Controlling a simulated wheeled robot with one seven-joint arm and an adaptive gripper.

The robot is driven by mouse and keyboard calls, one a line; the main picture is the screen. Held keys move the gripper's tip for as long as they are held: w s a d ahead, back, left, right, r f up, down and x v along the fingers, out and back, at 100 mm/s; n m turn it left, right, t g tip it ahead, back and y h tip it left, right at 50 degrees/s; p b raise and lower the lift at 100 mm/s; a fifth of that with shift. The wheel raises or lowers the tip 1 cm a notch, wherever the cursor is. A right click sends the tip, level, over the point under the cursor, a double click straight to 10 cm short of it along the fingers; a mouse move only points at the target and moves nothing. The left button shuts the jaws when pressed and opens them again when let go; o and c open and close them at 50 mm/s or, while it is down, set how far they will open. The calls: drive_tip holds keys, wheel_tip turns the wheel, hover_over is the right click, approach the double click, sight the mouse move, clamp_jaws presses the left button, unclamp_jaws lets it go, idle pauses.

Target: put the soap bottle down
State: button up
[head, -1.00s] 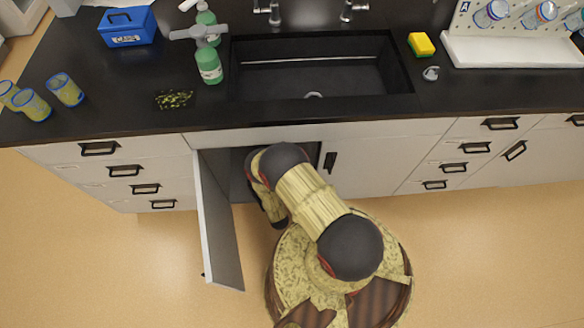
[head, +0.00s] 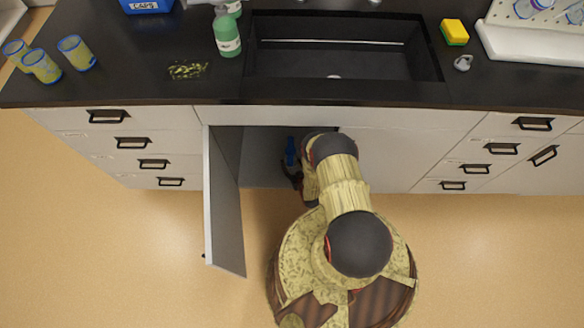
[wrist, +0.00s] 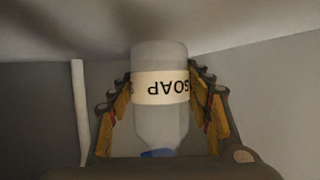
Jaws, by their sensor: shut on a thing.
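The soap bottle (wrist: 160,125) is pale and translucent, with a white band marked SOAP and a blue top. In the wrist view the label reads upside down and the blue top points to the bottom edge. My gripper (wrist: 160,88) has a finger along each side of the bottle and is shut on it. In the head view a blue part (head: 291,151), likely the bottle's top, shows inside the open sink cabinet beside my dark gripper (head: 294,179). The bottle's base and any contact with the cabinet floor are hidden.
The cabinet's open door (head: 224,205) stands out on the left of my arm. The closed front (head: 405,170) is on the right. Above are the black counter (head: 110,80) and sink (head: 340,62), with a green bottle (head: 227,35), several cups and a sponge (head: 454,32).

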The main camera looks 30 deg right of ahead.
drive_tip(key=shift+d+f+b, duration=0.2)
drive_tip(key=shift+f+b, duration=0.25)
drive_tip(key=shift+f, duration=0.45)
drive_tip(key=shift+d+f+b, duration=0.15)
drive_tip(key=shift+f+b, duration=0.25)
drive_tip(key=shift+f, duration=0.5)
drive_tip(key=shift+f, duration=0.15)
drive_tip(key=o, duration=1.7)
